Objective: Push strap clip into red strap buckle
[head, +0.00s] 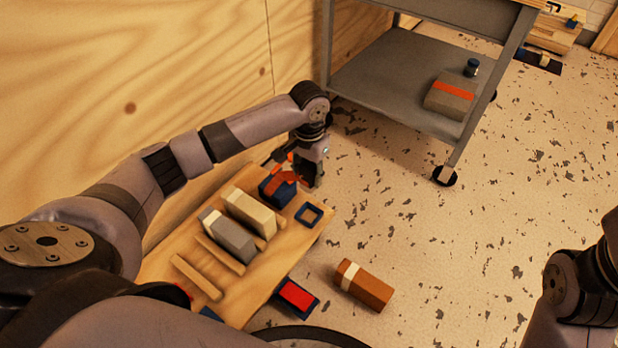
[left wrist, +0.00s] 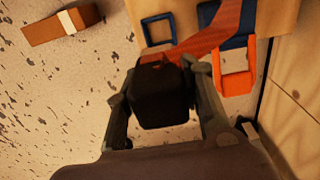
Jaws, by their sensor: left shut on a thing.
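My left gripper (left wrist: 165,100) is shut on a black block-shaped strap clip (left wrist: 163,97), with a finger on each side of it. A red-brown strap (left wrist: 222,35) runs from the clip toward the upper right. The open orange-red strap buckle (left wrist: 236,76) lies to the right of the clip in the left wrist view, apart from it. In the head view my left gripper (head: 310,172) is low at the far end of the wooden board, beside the strap (head: 280,183) over a blue block (head: 268,193); the clip is hard to make out there. My right gripper is out of view.
The wooden board (head: 232,290) holds grey and beige blocks (head: 250,212) and a blue frame (head: 308,214). A red-and-blue piece (head: 297,295) is at its near edge. A brown block (head: 365,285) lies on the floor. A plywood wall (head: 150,70) is close at left; a grey cart (head: 400,80) stands behind.

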